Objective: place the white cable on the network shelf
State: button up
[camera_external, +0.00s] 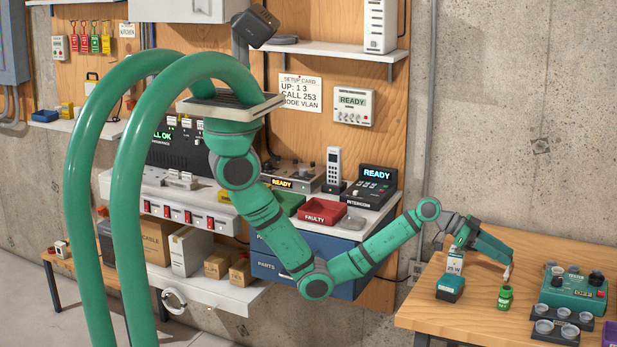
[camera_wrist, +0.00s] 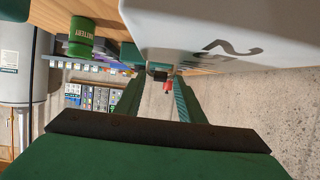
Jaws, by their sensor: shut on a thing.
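A white looped cable (camera_external: 174,301) hangs at the front of the low white shelf on the left, far from my gripper. My gripper (camera_external: 510,264) is over the wooden table at the right, pointing down, shut on a small pale piece (camera_external: 507,273). I cannot tell what the piece is. In the wrist view my gripper (camera_wrist: 158,78) has its fingertips close together, with something small and dark between them. Upper white shelf (camera_external: 330,49) on the panel carries a white upright device (camera_external: 380,26) and a grey coil (camera_external: 283,40); no label names it the network shelf.
A green jar (camera_external: 506,298) stands just below my gripper; it shows in the wrist view (camera_wrist: 81,37). A white 25 W box (camera_external: 454,264) and green box (camera_external: 450,288) are beside my gripper. A green tester (camera_external: 573,292) and cup trays (camera_external: 563,325) are at right. The table's front left is clear.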

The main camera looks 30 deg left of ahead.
jog(key=shift+f, duration=0.5)
jog(key=shift+f, duration=0.2)
jog(key=o, duration=1.1)
jog(key=v, duration=1)
jog(key=shift+o, duration=0.5)
jog(key=shift+s+a+r, duration=0.15)
jog(key=shift+a, duration=0.2)
